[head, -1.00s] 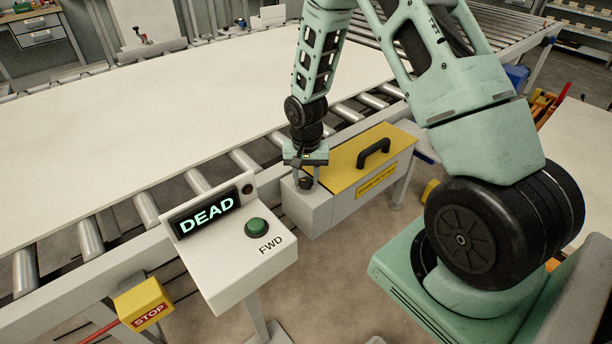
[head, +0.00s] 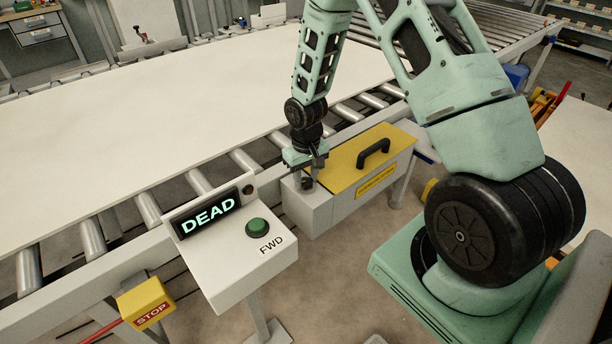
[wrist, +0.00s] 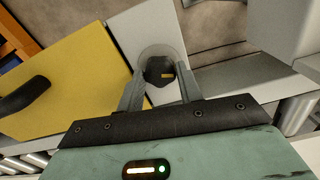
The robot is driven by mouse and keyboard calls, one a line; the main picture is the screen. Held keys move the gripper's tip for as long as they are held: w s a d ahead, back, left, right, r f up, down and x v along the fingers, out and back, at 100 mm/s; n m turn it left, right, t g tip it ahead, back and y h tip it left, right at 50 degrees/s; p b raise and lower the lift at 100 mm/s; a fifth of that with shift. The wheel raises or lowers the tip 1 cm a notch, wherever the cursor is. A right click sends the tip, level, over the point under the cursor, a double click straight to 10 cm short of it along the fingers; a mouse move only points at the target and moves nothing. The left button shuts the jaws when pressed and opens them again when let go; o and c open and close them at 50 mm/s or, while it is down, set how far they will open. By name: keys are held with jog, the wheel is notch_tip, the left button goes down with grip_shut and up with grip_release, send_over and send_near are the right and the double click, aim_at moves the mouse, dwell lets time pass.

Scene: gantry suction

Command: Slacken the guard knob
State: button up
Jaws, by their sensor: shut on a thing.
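The guard knob (wrist: 160,71) is dark and faceted with a small yellow mark, and sits in a round grey recess or collar in the wrist view. It also shows as a small dark shape in the head view (head: 307,183), on the grey end of the guard box. My gripper (wrist: 160,85) is shut on the knob, one finger on each side of it. In the head view my gripper (head: 306,172) points down at the knob. The yellow guard lid (head: 345,170) with a black handle (head: 373,152) lies closed beside it.
A control box with a "DEAD" display (head: 207,213) and a green FWD button (head: 257,227) stands to the left of the guard box. A yellow STOP box (head: 146,303) is lower left. A large pale board (head: 150,115) lies on the rollers behind.

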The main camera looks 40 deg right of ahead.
aim_at(306, 180)
dwell(0.4)
jog(key=o, duration=1)
notch_tip(306, 180, up, 17)
jog(key=shift+r+b, duration=0.2)
jog(key=shift+b, duration=0.15)
